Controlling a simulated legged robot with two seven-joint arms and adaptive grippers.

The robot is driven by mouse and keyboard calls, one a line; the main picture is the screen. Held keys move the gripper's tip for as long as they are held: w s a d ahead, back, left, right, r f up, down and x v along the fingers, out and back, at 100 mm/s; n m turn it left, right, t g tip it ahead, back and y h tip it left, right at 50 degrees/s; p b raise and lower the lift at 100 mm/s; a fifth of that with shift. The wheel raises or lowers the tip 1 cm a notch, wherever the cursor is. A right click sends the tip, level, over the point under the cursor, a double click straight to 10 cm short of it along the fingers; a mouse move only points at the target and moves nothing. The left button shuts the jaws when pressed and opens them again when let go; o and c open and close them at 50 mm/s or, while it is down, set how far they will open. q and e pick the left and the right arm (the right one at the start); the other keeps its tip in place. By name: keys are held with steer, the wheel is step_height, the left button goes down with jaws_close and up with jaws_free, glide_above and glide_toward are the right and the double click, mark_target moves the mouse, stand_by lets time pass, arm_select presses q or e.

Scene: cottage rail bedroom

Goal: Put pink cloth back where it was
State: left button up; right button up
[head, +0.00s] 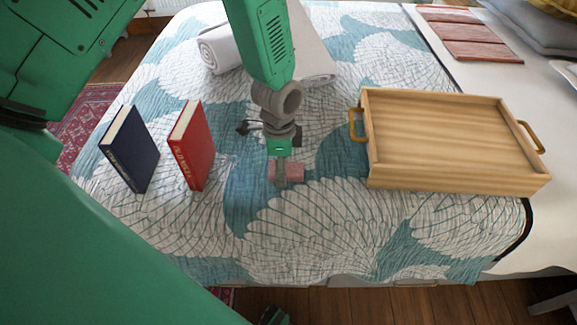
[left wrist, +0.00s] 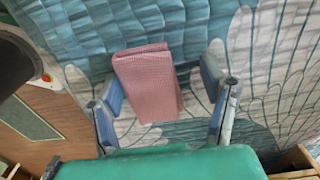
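The pink cloth (head: 291,172) is a small folded piece lying on the patterned bedspread, left of the wooden tray. In the left wrist view the pink cloth (left wrist: 150,85) lies between and just beyond two spread fingers, with bedspread showing on both sides. My left gripper (head: 283,163) points down at the cloth in the head view; its fingers (left wrist: 160,84) are open in the left wrist view. I cannot tell how high the fingers are above the bed. My right gripper is not in view.
A wooden tray (head: 455,140) with handles stands right of the cloth. A red book (head: 192,147) and a navy book (head: 130,150) stand upright to the left. A rolled white towel (head: 219,48) lies behind my arm. Bedspread (head: 310,225) in front of the cloth is clear.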

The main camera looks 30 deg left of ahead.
arm_select(q)
steer(key=shift+s+a+f, duration=0.25)
steer(key=shift+s+a, duration=0.05)
steer(key=shift+a, duration=0.4)
steer(key=shift+d+r, duration=0.2)
steer(key=shift+d, duration=0.9)
steer(key=shift+w+a, duration=0.1)
steer(key=shift+a, duration=0.4)
steer(key=shift+r, duration=0.2)
step_height(320, 180, up, 12)
steer(key=p, duration=0.3)
steer(key=shift+d+r, duration=0.15)
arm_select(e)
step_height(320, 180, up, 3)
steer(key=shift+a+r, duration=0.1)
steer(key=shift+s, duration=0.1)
